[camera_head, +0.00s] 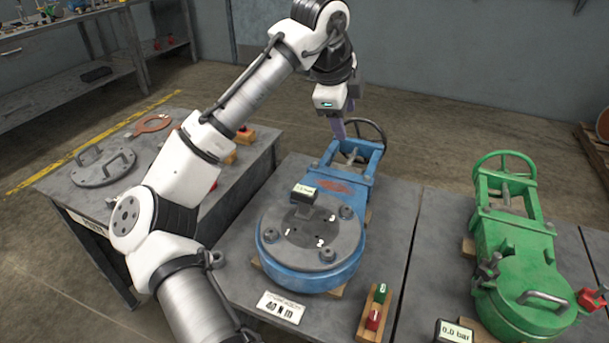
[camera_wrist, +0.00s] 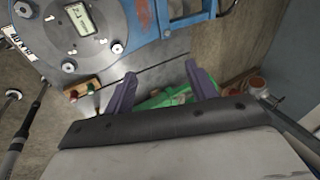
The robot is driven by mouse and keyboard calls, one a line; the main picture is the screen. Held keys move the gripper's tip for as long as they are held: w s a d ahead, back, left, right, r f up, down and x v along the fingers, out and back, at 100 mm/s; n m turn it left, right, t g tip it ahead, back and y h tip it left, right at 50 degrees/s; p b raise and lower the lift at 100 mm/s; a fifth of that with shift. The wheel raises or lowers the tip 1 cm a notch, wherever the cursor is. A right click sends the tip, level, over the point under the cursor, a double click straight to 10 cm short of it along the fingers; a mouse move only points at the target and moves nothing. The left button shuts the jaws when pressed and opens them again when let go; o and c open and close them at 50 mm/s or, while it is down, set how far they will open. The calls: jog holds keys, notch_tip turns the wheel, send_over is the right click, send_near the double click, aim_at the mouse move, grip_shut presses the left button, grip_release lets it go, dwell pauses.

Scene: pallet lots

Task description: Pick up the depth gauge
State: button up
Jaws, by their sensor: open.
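A small dark box with a pale digital display (camera_head: 304,192), which looks like the depth gauge, is on the round grey cover of the blue valve (camera_head: 310,275). Its reading is too small to make out surely. In the wrist view the display (camera_wrist: 80,20) shows at the upper left, on the grey cover (camera_wrist: 62,50). My gripper (camera_head: 343,118) is above and behind the blue valve, near its handwheel, up and to the right of the gauge. Its purple fingers (camera_wrist: 160,74) are apart with nothing held between them. The gauge is outside the fingers.
A green valve (camera_head: 520,270) stands at the right, with a 0.0 bar display (camera_head: 455,332) in front. A wooden holder (camera_head: 374,310) with red and green pieces and a 40 N m sign (camera_head: 281,308) are at the front. A handled cover (camera_head: 103,168) lies left.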

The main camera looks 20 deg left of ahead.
aim_at(305, 190)
jog(key=s+a+f+g, duration=0.1)
jog(key=s+f, duration=0.1)
jog(key=f, duration=0.2)
jog(key=s+a+f+g+y+b, duration=0.1)
jog(key=s+a+f+g, duration=0.1)
jog(key=f, duration=0.2)
jog(key=s+a+f+g+b, duration=0.1)
jog(key=a+f, duration=0.1)
jog(key=f, duration=0.2)
jog(key=shift+s+a+f+g, duration=0.15)
jog(key=shift+s+f+g, duration=0.25)
jog(key=shift+s+a+f+b, duration=0.1)
jog(key=shift+f+b, duration=0.1)
jog(key=shift+f, duration=1.25)
jog(key=shift+a+f+b, duration=0.1)
jog(key=shift+f+b, duration=0.05)
jog(key=shift+f, duration=1.3)
grip_shut()
